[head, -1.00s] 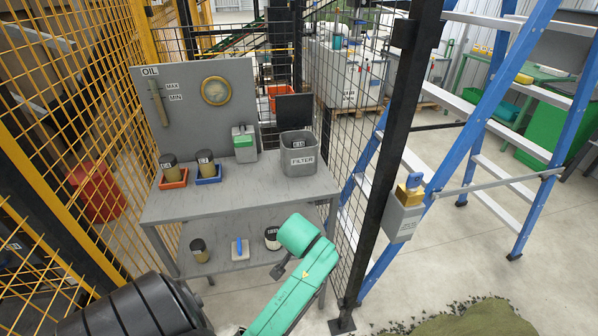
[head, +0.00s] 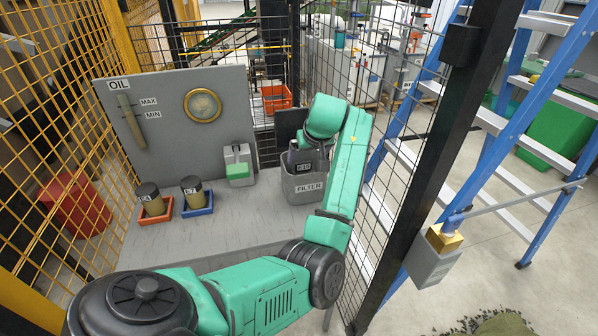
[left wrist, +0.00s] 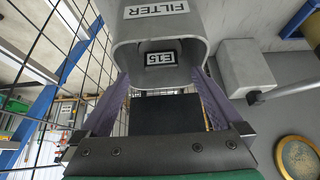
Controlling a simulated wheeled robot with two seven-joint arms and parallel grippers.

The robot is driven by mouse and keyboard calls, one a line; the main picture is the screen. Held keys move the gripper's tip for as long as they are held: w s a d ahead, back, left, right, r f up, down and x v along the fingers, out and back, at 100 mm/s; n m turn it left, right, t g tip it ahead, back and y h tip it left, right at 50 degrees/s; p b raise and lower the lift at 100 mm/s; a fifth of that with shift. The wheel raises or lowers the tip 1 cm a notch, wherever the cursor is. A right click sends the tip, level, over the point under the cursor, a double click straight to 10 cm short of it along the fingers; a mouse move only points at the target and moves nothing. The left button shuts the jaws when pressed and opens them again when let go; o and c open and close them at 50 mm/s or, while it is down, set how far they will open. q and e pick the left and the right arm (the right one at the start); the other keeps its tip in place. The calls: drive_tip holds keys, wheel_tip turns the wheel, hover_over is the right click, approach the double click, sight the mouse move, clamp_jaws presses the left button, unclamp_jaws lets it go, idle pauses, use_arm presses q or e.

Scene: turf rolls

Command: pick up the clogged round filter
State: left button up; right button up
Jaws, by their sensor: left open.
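No part is plainly marked as the clogged round filter. A grey bin labelled FILTER (head: 306,190) stands at the right end of the grey bench, and a dark item with a small label (head: 303,167) shows inside. Two tan canisters with dark tops, one in the red tray (head: 148,199) and one in the blue tray (head: 193,190), stand to the left. A round gold-rimmed disc (head: 203,105) is on the back panel; it also shows in the left wrist view (left wrist: 300,157). My left gripper (left wrist: 160,88) is open over the bin, its purple-grey fingers spread around an E15 label (left wrist: 160,58).
A grey and green box (head: 238,166) stands left of the bin. A wire mesh fence with a black post (head: 440,160) and a padlock box (head: 432,255) rises close at right, with a blue ladder beyond. The front of the bench is clear.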

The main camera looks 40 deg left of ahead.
sight(302, 171)
use_arm(q)
drive_tip(key=shift+s+f+p, duration=0.1)
drive_tip(key=shift+f+p, duration=0.6)
drive_tip(key=shift+f, duration=0.25)
drive_tip(key=shift+x, duration=0.95)
drive_tip(key=p+x, duration=0.2)
drive_tip(key=x, duration=0.4)
drive_tip(key=shift+a+f, duration=0.25)
drive_tip(key=shift+a, duration=0.05)
drive_tip(key=shift+f, duration=0.2)
drive_tip(key=shift+w+f, duration=0.1)
drive_tip(key=shift+w, duration=0.1)
drive_tip(key=c, duration=1.2)
drive_tip(key=shift+o, duration=0.2)
use_arm(e)
drive_tip(key=d+r, duration=0.1)
drive_tip(key=s+r, duration=0.1)
drive_tip(key=s+d+r, duration=0.1)
drive_tip(key=shift+d+r, duration=0.3)
drive_tip(key=shift+r, duration=0.1)
